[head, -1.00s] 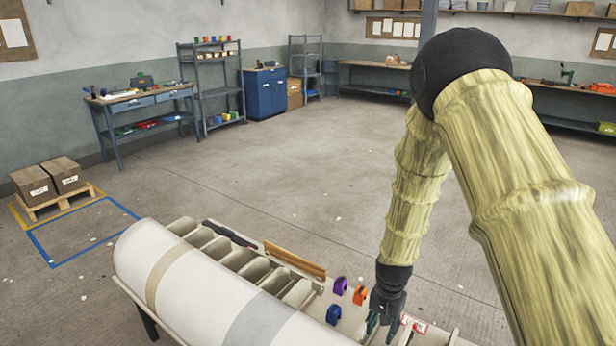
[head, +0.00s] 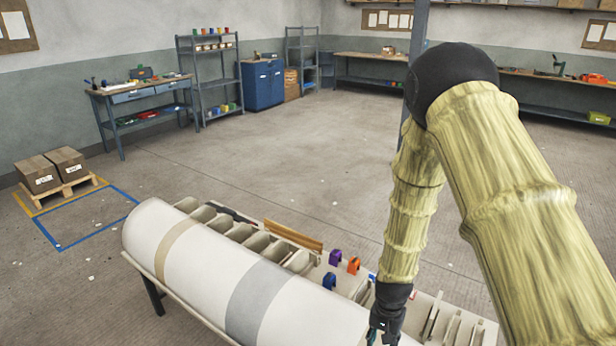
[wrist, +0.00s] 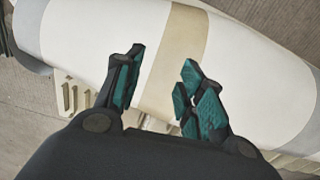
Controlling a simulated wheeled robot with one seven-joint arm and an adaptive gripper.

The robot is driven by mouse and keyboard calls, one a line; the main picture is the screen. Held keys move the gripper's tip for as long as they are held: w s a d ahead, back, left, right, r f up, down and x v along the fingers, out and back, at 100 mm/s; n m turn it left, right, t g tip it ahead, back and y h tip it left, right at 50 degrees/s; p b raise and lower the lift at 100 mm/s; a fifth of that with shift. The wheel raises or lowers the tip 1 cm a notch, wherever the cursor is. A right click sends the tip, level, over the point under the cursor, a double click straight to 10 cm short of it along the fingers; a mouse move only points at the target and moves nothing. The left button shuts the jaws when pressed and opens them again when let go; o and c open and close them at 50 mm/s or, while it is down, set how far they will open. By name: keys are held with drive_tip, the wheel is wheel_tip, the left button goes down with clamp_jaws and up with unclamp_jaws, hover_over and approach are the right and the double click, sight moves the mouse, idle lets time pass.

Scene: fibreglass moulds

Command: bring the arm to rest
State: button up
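My gripper (head: 382,334) hangs at the end of my arm, at the bottom of the head view, near the right part of a long white rounded mould (head: 200,262). In the wrist view my gripper (wrist: 160,82) has its teal-padded fingers spread apart, with nothing between them. Behind them lies the white mould surface (wrist: 105,35) with a tan band (wrist: 176,50). I cannot tell the exact height of the fingertips over the mould. My arm is bent, with its upper link rising at the right of the head view.
A wooden strip (head: 293,235) lies near compartments. Open floor (head: 290,165) lies beyond, with a workbench (head: 140,95), shelves and boxes (head: 52,170) at the room's edges.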

drive_tip(key=s+f+n+b, duration=0.2)
drive_tip(key=s+f, duration=0.4)
drive_tip(key=s, duration=0.5)
drive_tip(key=s+d+f+n+b, duration=0.1)
drive_tip(key=s+f+b, duration=0.2)
drive_tip(key=s+f, duration=0.4)
drive_tip(key=s+d+f+n+b, duration=0.1)
drive_tip(key=s+f, duration=0.6)
drive_tip(key=s, duration=0.7)
drive_tip(key=shift+s+d+f+n+b, duration=0.25)
drive_tip(key=shift+s+n+b, duration=0.15)
drive_tip(key=shift+n+b, duration=0.6)
